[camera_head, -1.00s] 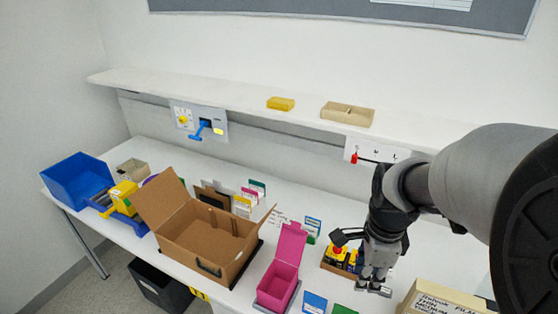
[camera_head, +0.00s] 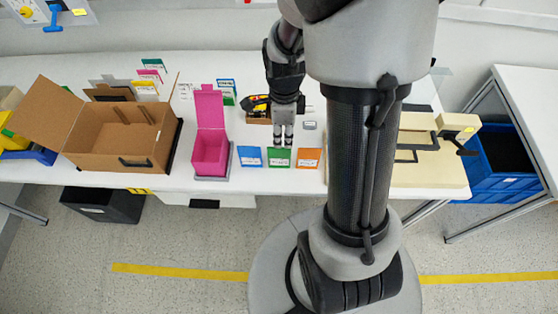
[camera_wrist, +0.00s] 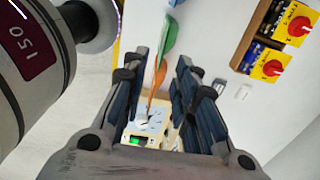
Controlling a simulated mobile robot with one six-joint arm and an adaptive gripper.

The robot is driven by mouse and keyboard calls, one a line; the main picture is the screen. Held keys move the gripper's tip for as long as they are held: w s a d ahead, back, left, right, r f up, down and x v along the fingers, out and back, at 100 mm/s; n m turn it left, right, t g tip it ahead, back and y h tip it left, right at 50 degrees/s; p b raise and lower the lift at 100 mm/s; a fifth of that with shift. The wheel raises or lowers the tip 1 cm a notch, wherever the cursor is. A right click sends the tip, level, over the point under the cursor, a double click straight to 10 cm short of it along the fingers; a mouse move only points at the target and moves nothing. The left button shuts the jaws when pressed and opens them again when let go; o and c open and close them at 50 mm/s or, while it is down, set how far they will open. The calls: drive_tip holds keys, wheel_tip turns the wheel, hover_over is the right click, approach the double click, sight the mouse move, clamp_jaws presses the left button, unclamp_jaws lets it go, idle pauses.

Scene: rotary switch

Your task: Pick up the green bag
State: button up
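The green bag (camera_head: 280,158) is a flat, card-like piece at the table's front edge, between a blue bag (camera_head: 249,156) and an orange bag (camera_head: 309,158). My gripper (camera_head: 283,140) points down just behind the green bag's upper edge. In the wrist view my gripper (camera_wrist: 162,58) is open, its two finger pairs apart with nothing clamped. There the green bag (camera_wrist: 168,38) shows nearly edge-on beyond the fingertips, with the orange bag (camera_wrist: 160,76) seen in the gap and the blue bag (camera_wrist: 176,3) farther up. I cannot tell whether a finger touches any bag.
A pink box (camera_head: 210,150) and an open cardboard box (camera_head: 110,145) stand to the left. A box with red-knobbed yellow switches (camera_wrist: 272,65) is behind my gripper. A beige case (camera_head: 430,165) is to the right. My own arm covers part of the table.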

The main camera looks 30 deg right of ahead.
sight(279, 154)
drive_tip(key=f, duration=0.2)
drive_tip(key=f+b, duration=0.1)
drive_tip(key=f, duration=0.1)
drive_tip(key=f+b, duration=0.1)
drive_tip(key=f, duration=0.1)
drive_tip(key=shift+w+a, duration=0.15)
drive_tip(key=shift+w, duration=0.2)
drive_tip(key=shift+r, duration=0.1)
drive_tip(key=shift+c, duration=0.4)
clamp_jaws()
